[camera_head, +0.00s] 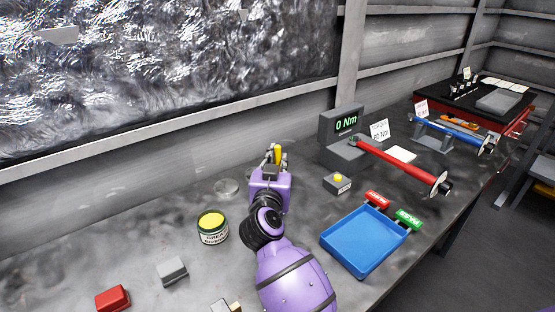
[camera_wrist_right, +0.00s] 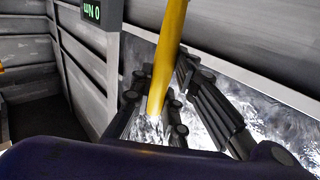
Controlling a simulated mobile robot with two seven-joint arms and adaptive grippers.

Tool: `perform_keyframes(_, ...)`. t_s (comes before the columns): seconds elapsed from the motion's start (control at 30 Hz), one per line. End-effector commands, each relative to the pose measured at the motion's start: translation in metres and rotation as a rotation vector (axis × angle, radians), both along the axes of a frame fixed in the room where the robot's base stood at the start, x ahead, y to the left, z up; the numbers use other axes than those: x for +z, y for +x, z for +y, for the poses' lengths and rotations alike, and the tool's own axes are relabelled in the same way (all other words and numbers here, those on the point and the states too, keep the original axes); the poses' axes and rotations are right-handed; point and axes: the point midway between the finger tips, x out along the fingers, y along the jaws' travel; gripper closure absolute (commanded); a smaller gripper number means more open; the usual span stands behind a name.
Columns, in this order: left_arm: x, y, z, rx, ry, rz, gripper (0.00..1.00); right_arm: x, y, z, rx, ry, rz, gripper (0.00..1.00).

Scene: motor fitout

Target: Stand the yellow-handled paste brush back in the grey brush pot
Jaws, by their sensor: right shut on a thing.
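The yellow-handled paste brush (camera_head: 278,153) is held in my right gripper (camera_head: 273,158), above the back part of the bench. Only a short piece of yellow handle shows in the head view. In the right wrist view the yellow handle (camera_wrist_right: 163,75) runs between the black fingers of the right gripper (camera_wrist_right: 160,108), which are shut on it. The bristles cannot be made out. The grey brush pot cannot be made out in either view; my right arm and gripper cover part of the bench. My left gripper is not in view.
A green tin with yellow contents (camera_head: 213,226) and a clear round dish (camera_head: 227,188) are left of my arm. A blue tray (camera_head: 362,240), a yellow-button box (camera_head: 337,183) and a torque tester (camera_head: 342,140) with a red wrench (camera_head: 400,164) are right. Grey (camera_head: 172,270) and red (camera_head: 113,298) blocks lie front left.

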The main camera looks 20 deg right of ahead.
Motion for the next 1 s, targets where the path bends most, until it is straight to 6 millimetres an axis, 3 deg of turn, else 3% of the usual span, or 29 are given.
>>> perform_keyframes(1.0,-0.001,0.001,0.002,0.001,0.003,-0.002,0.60,-0.021,0.000,0.000,0.000,-0.001,0.000,1.00)
